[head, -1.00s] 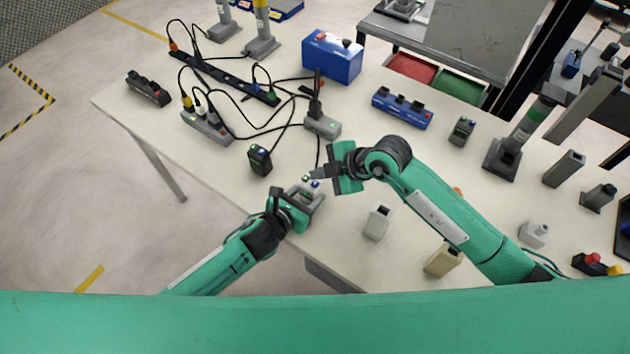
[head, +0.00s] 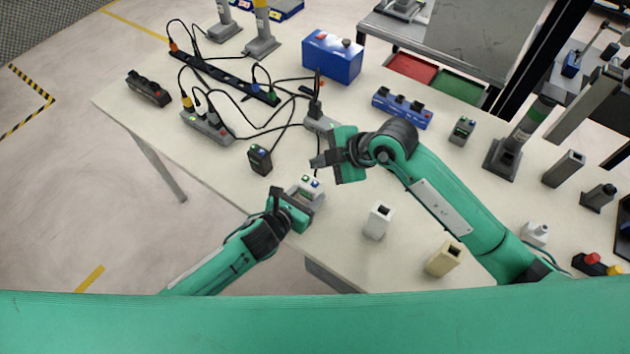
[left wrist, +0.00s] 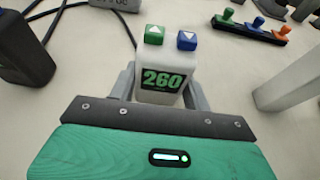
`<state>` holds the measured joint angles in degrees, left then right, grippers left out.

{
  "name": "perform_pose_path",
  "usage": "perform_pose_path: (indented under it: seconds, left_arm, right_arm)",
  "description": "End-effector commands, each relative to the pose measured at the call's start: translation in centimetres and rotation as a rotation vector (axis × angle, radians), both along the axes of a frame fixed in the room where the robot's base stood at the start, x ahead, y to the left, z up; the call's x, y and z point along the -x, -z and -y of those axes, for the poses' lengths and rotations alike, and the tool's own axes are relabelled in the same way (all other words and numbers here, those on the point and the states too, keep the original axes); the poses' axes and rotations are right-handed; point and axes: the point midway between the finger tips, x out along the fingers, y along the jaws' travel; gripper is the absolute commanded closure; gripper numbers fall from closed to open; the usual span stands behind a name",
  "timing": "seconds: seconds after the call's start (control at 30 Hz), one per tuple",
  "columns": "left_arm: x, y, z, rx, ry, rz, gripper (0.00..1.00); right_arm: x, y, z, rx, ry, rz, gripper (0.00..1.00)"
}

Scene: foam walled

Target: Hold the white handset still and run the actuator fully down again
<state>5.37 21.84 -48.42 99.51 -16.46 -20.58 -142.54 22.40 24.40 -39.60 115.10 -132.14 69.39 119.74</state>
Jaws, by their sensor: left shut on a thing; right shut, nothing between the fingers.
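The white handset (head: 310,184) stands near the table's front edge in the head view. In the left wrist view the handset (left wrist: 161,66) shows a green up-arrow button (left wrist: 154,35), a blue down-arrow button (left wrist: 187,41) and a display reading 260. My left gripper (head: 304,196) is shut on the handset, a finger on each side. My right gripper (head: 318,162) is shut and empty, a little above and behind the handset, apart from its buttons. Column-like devices (head: 262,38) stand at the back left; I cannot tell which one is the actuator.
A grey socket box (head: 320,124) with a black plug and cables lies behind the handset. A dark two-button handset (head: 260,158) is to its left. A white holder (head: 378,221) and a beige holder (head: 443,260) stand to its right. A blue box (head: 332,57) is farther back.

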Motion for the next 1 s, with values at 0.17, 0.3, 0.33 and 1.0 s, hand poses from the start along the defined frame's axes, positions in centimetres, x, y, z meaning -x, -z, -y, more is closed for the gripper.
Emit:
perform_pose_path:
  seconds: [0.17, 0.3, 0.33, 1.0]
  left_arm:
    - [0.0, 0.0, 0.0, 0.001, 0.0, 0.001, 0.77]
    - [0.0, 0.0, 0.0, 0.0, 0.0, 0.0, 0.26]
    - [0.0, 0.0, 0.0, 0.0, 0.0, 0.0, 0.26]
    - [4.8, -2.1, -3.5, -0.002, 0.002, -0.001, 0.26]
  right_arm:
    - [0.0, 0.0, 0.0, 0.0, 0.0, 0.0, 1.0]
    - [0.0, 0.0, 0.0, 0.0, 0.0, 0.0, 1.0]
    - [0.0, 0.0, 0.0, 0.0, 0.0, 0.0, 1.0]
    - [0.0, 0.0, 0.0, 0.0, 0.0, 0.0, 1.0]
